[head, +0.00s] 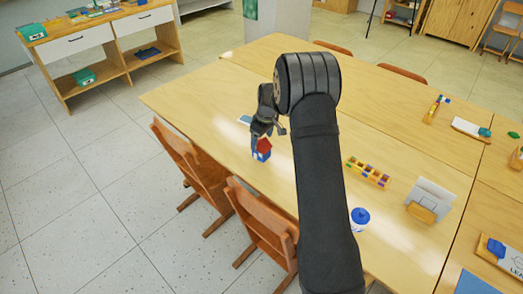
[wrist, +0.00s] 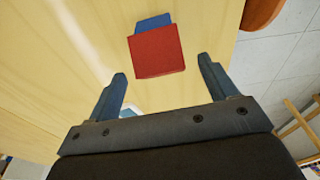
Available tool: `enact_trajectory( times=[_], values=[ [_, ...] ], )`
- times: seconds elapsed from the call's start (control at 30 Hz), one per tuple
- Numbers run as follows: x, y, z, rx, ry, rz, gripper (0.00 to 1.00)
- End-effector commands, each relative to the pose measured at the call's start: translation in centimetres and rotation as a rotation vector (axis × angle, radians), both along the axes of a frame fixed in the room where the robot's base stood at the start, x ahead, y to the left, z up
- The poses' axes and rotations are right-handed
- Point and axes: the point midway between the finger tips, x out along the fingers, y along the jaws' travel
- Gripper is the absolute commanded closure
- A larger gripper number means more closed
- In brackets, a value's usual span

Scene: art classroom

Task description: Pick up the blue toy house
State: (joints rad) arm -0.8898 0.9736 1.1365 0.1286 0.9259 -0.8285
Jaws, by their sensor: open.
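The blue toy house (head: 262,154) has a red roof and stands on the wooden table (head: 205,97), near the edge with the chairs. In the wrist view I see it from above, as a red roof (wrist: 156,52) with a blue part showing beyond it. My gripper (head: 264,134) is at the house in the head view and partly overlaps it. In the wrist view my gripper (wrist: 162,73) is open, with one finger on each side and the house lying ahead, between their lines. I see no finger touching it.
Wooden chairs (head: 252,228) stand along the table's near left edge. A tray of coloured blocks (head: 368,172), a blue-lidded cup (head: 359,218) and a card holder (head: 428,202) are to the right of my arm. The tabletop left of the house is mostly clear.

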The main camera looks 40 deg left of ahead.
Motion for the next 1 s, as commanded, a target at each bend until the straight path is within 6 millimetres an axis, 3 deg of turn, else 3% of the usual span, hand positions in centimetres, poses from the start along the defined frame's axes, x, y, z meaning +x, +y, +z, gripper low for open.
enact_trajectory(
  times=[0.13,0.37,0.6,1.0],
  values=[
    [0.0,0.3,-2.0,0.000,0.001,0.000,0.22],
    [0.0,0.3,-2.1,0.001,0.000,0.000,0.24],
    [0.0,0.3,-2.1,0.001,0.000,0.000,0.71],
    [0.0,0.3,-1.3,0.002,-0.001,0.000,0.71]
  ],
)
